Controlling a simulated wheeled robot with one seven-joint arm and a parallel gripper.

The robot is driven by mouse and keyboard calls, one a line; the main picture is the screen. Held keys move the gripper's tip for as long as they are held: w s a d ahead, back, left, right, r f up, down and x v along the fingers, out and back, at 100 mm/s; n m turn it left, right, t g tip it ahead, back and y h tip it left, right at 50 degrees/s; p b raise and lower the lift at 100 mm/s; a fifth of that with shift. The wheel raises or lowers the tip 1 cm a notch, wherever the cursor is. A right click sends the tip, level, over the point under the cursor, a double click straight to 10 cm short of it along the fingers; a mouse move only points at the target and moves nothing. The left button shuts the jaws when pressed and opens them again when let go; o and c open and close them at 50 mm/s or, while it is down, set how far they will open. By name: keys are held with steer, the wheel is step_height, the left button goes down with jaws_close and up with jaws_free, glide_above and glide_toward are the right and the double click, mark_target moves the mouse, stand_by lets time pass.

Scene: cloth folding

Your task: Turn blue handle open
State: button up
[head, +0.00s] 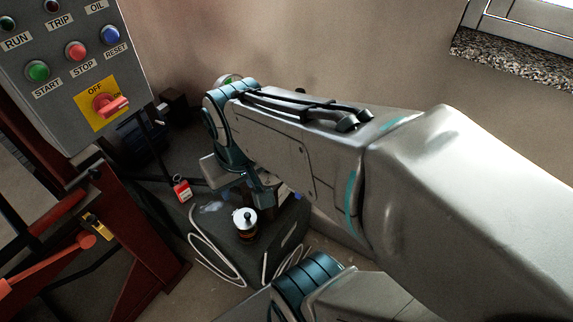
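My arm comes in from the lower right and bends down at a teal wrist joint. My gripper (262,194) points down over a dark grey machine top (285,228). Its fingers are small and partly covered by the wrist, so I cannot tell whether they are open or shut. I cannot clearly make out a blue handle. A small blue patch (298,196) shows at the edge of the machine top, just right of my gripper and partly hidden by my arm. I cannot tell whether they touch.
A grey control panel (70,60) with a red switch (110,104) is at upper left, above a dark red frame (130,235). White cables (208,256) loop in front.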

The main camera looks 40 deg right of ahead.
steer(key=w+d+f+m+y+b, duration=0.2)
steer(key=d+f+m+y+b, duration=0.15)
steer(key=f+m+b, duration=0.5)
steer(key=w+d+f+m+y+b, duration=0.1)
steer(key=d+f+m+y+b, duration=0.25)
steer(key=f, duration=0.85)
steer(key=w+d+f+m+y+b, duration=0.2)
steer(key=d+f+m+b, duration=0.3)
steer(key=f+b, duration=0.4)
steer(key=s+d+f+m+t+h+b, duration=0.1)
steer(key=s+d+f+m+t+b, duration=0.1)
steer(key=d+f+m+t+b, duration=0.65)
steer(key=s+d+f+m+t+h+b, duration=0.1)
steer(key=s+d+f+m+t+b, duration=0.15)
steer(key=d+m+t, duration=0.6)
steer(key=shift+w+a+n+g+b, duration=0.5)
steer(key=shift+w+b, duration=0.4)
steer(key=shift+w, duration=1.35)
steer(key=shift+w+a+n+g+b, duration=0.5)
steer(key=shift+w+b, duration=0.45)
steer(key=shift+w, duration=1.3)
steer(key=shift+w+a+n+g+b, duration=0.5)
steer(key=shift+w+b, duration=0.4)
steer(key=shift+w, duration=1.35)
jaws_close()
